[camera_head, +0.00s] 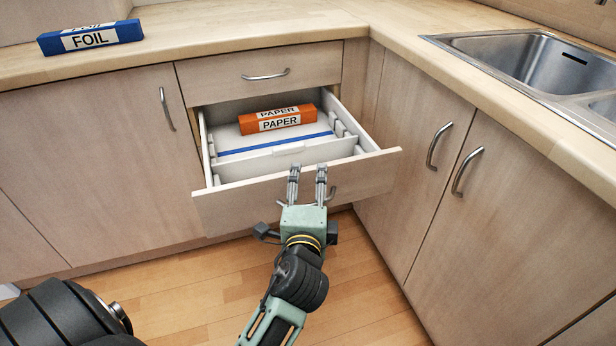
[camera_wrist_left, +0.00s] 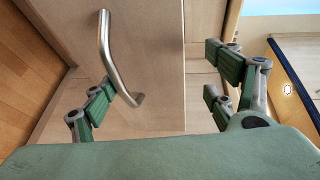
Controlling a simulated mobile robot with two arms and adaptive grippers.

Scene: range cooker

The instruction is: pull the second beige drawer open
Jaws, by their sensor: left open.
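The second beige drawer (camera_head: 285,198), below a shut top drawer (camera_head: 258,77), stands pulled out and shows its white inside. An orange PAPER box (camera_head: 278,119) and a blue strip (camera_head: 270,147) lie in it. My left gripper (camera_head: 307,172) is open at the drawer's front panel, with its fingers over the panel's upper part. The drawer's metal handle (camera_head: 331,192) is partly hidden by the gripper. In the left wrist view a metal handle (camera_wrist_left: 117,62) lies beyond the open fingers (camera_wrist_left: 165,85), nearer the left one. My right gripper is not in view.
A blue FOIL box (camera_head: 90,38) lies on the worktop (camera_head: 200,45) at the back left. Cupboard doors with metal handles stand at the left and right, with a sink (camera_head: 540,65) at the upper right. The wooden floor (camera_head: 170,300) below is clear.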

